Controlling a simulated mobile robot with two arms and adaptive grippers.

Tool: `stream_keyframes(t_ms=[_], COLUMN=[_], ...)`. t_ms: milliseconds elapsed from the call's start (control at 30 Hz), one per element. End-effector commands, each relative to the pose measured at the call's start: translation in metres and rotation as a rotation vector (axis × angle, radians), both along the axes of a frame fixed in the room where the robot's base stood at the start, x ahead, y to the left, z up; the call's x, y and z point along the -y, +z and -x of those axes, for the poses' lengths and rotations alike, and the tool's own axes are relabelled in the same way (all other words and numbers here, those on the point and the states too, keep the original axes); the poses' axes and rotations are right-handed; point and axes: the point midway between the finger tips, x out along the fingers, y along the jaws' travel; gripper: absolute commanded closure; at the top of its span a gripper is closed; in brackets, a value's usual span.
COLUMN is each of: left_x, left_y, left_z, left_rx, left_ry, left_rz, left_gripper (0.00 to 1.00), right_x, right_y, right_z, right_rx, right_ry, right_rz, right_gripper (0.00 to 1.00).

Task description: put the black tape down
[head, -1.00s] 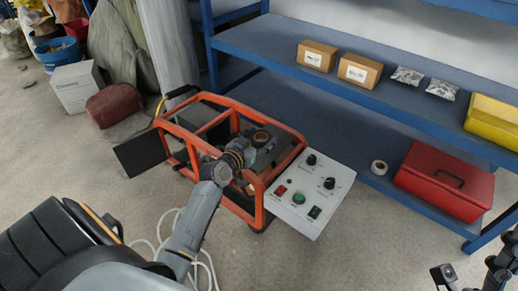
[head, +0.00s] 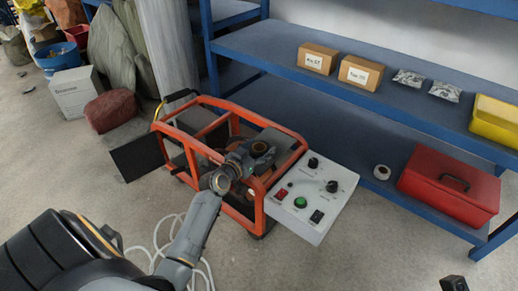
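My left gripper (head: 264,158) reaches in over the orange-framed machine (head: 264,210), near its top and left of the white control panel. A dark ring with a brownish middle, which looks like the black tape (head: 258,148), sits at its fingers. The gripper appears shut on it, though the fingers are small and partly hidden against the dark machine. I cannot tell whether the ring touches the machine. Only a small dark part of my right gripper (head: 454,284) shows at the bottom right edge; its fingers cannot be made out.
The white control panel (head: 327,215) has knobs and buttons. Boxes (head: 360,73), bags and a yellow case (head: 494,118) stand above. Lower-shelf space left of the roll is clear.

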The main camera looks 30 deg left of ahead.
Motion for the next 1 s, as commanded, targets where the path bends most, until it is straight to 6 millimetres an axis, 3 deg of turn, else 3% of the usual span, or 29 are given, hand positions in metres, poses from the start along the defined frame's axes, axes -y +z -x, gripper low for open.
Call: stream_keyframes(t_ms=[33, 100, 533, 667, 1000], left_x=[0.000, 0.000, 0.001, 0.000, 0.003], left_y=[-0.001, -0.001, 0.005, 0.007, 0.021], left_z=[0.000, 0.000, 0.000, 0.018, 0.087], left_rx=[-0.001, -0.001, 0.000, -0.004, -0.005], left_ry=[0.000, 0.000, -0.001, 0.000, -0.003], left_rz=[0.000, 0.000, 0.000, -0.002, -0.002], left_gripper=[0.26, 0.12, 0.12, 0.12, 0.12], right_x=[0.000, 0.000, 0.000, 0.000, 0.000], right_y=[0.000, 0.001, 0.006, 0.011, 0.027], right_z=[0.000, 0.000, 0.000, 0.000, 0.000], right_rx=[0.002, 0.004, 0.005, 0.003, -0.006], right_ry=[0.000, 0.000, 0.000, 0.000, 0.000], right_rz=[0.000, 0.001, 0.000, -0.001, 0.000], right_gripper=[0.57, 0.57, 0.57, 0.57, 0.57])
